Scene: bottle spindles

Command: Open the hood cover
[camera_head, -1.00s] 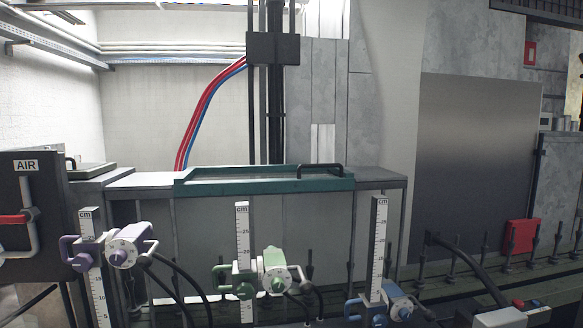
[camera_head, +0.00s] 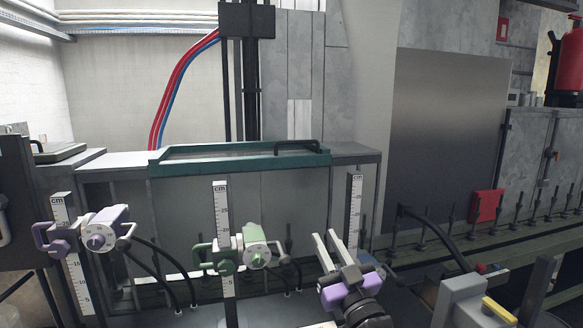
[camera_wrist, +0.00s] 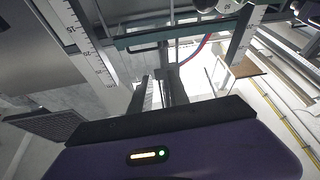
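The hood cover, a flat panel with a teal frame (camera_head: 235,161), lies closed on top of the grey cabinet in the middle of the head view. Its black bar handle (camera_head: 297,146) is at the right end. My gripper (camera_head: 326,238) is below and in front of the cover's right end, with its two pale fingers pointing up and apart. Nothing shows between them, and it is clear of the handle.
Vertical cm rulers with purple (camera_head: 98,235) and green (camera_head: 256,252) clamp units stand before the cabinet. A third ruler (camera_head: 353,215) stands just right of my gripper. Black hoses hang among them. A post with red and blue hoses (camera_head: 182,80) rises behind the cover.

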